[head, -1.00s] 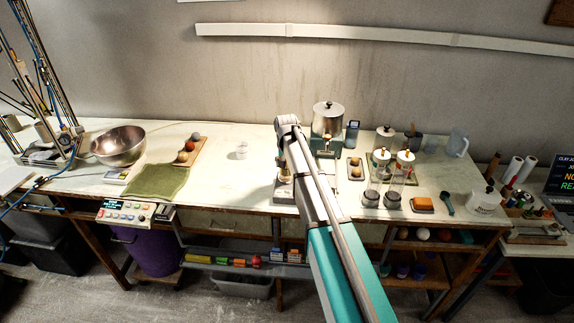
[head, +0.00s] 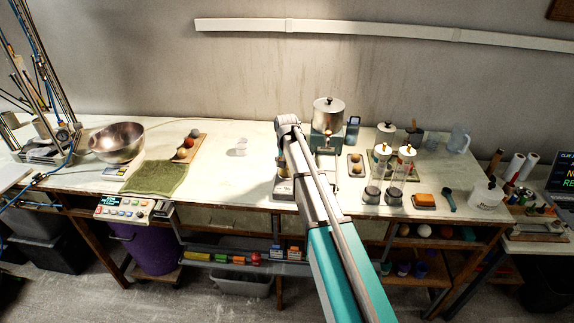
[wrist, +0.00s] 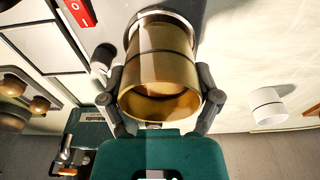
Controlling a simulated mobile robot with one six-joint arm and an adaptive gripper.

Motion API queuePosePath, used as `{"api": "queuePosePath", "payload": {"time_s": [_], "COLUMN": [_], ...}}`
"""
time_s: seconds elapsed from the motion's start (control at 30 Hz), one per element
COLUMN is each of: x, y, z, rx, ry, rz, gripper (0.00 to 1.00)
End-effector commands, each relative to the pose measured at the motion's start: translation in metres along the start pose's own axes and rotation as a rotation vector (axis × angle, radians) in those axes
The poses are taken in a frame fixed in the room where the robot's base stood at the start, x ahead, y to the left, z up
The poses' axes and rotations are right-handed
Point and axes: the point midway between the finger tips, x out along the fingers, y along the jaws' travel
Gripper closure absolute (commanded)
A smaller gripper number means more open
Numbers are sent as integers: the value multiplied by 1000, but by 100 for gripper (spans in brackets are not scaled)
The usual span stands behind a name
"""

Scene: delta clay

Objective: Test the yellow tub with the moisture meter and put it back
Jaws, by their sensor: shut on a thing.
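The yellow tub (wrist: 160,75), ochre with a dark band, is between the two fingers of my gripper (wrist: 160,103), which is shut on it. One end of the tub faces the wrist camera and the far end is near a pale round surface. I cannot tell whether they touch. In the head view a small part of the tub (head: 281,163) shows left of my arm, above a pale boxy device (head: 283,189). The wrist view shows a red switch (wrist: 76,12) beside the tub. I cannot tell for sure which device is the moisture meter.
A white cup (head: 241,147) stands to the left on clear bench top. A teal machine with a metal pot (head: 328,110) stands behind my arm. A tray with balls (head: 355,165) and clear cylinders are to the right. A metal bowl (head: 118,142) and green cloth (head: 155,178) are far left.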

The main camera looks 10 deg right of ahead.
Motion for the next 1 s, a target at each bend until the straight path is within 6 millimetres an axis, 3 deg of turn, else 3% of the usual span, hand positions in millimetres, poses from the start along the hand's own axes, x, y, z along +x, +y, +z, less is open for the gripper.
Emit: {"api": "queuePosePath", "payload": {"time_s": [0.73, 0.77, 0.87, 1.0], "x": [11, 11, 10, 10], "y": [0, 0, 0, 0], "z": [1, 1, 1, 1], "rx": [0, 0, 0, 0], "ry": [0, 0, 0, 0], "rz": [0, 0, 0, 0], "gripper": [76, 15, 0, 0]}}
